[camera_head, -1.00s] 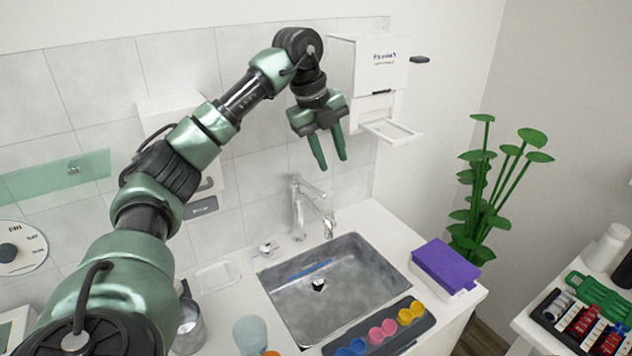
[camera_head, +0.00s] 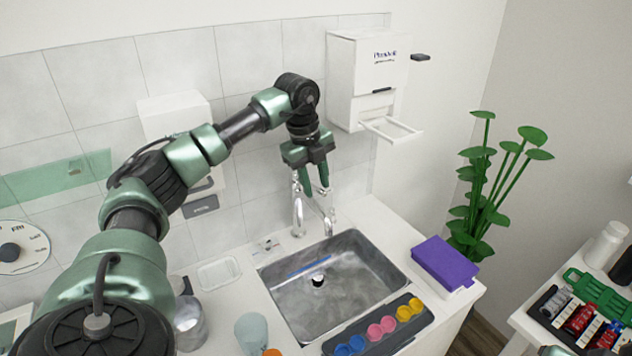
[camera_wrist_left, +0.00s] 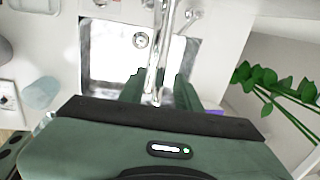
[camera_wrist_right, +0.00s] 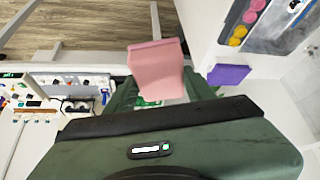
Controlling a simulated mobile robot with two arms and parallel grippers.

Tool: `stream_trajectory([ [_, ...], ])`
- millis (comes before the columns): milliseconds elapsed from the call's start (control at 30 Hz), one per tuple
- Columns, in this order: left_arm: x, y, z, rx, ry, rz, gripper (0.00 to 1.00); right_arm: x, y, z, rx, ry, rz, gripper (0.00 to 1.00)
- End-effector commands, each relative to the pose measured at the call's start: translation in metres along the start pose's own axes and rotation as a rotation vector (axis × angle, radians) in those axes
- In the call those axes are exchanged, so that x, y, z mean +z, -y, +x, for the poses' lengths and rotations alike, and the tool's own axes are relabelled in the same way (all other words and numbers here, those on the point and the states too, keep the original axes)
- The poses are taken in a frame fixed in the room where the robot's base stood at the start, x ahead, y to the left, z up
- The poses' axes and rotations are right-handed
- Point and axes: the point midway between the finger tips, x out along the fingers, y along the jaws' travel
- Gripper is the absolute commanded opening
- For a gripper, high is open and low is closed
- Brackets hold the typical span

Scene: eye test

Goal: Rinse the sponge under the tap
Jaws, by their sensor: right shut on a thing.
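My left gripper (camera_head: 315,188) is open at the top of the chrome tap (camera_head: 298,214). In the left wrist view its fingers (camera_wrist_left: 158,88) stand apart, with the tap (camera_wrist_left: 165,45) showing between them; I cannot tell whether they touch it. No water shows at the spout. The grey sink (camera_head: 347,285) lies below, with a dark drain and a blue strip inside. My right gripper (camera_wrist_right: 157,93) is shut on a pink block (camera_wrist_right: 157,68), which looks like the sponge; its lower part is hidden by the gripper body.
A purple-topped block (camera_head: 445,262) sits right of the sink. A dark tray (camera_head: 380,328) of coloured round pots lies along the front. A pale blue cup (camera_head: 252,332) stands front left. A white dispenser (camera_head: 366,80) hangs above right. A plant (camera_head: 490,190) stands beside the counter.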

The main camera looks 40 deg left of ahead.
Motion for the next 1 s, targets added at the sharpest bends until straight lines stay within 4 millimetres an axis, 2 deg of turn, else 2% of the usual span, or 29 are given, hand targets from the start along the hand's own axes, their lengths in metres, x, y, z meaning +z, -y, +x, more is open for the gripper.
stream_trajectory([
  [133, -0.0002, -0.0003, 0.007, 0.001, 0.0, 0.001, 0.33, -0.0007, 0.0, -0.0012, 0.0, 0.0, 0.0, 0.21],
  [367, -0.0002, -0.0002, 0.0075, 0.0, 0.0, 0.001, 0.33, -0.0006, 0.0, -0.001, 0.0, 0.0, 0.0, 0.21],
  [500, -0.0002, -0.0001, 0.0072, 0.0, 0.0, 0.001, 0.0, -0.0006, 0.0, -0.001, 0.0, 0.0, 0.0, 0.21],
  [1000, -0.0003, 0.0001, 0.0066, -0.001, -0.001, 0.001, 0.0, -0.0007, 0.0, -0.001, 0.0, 0.0, 0.0, 0.21],
])
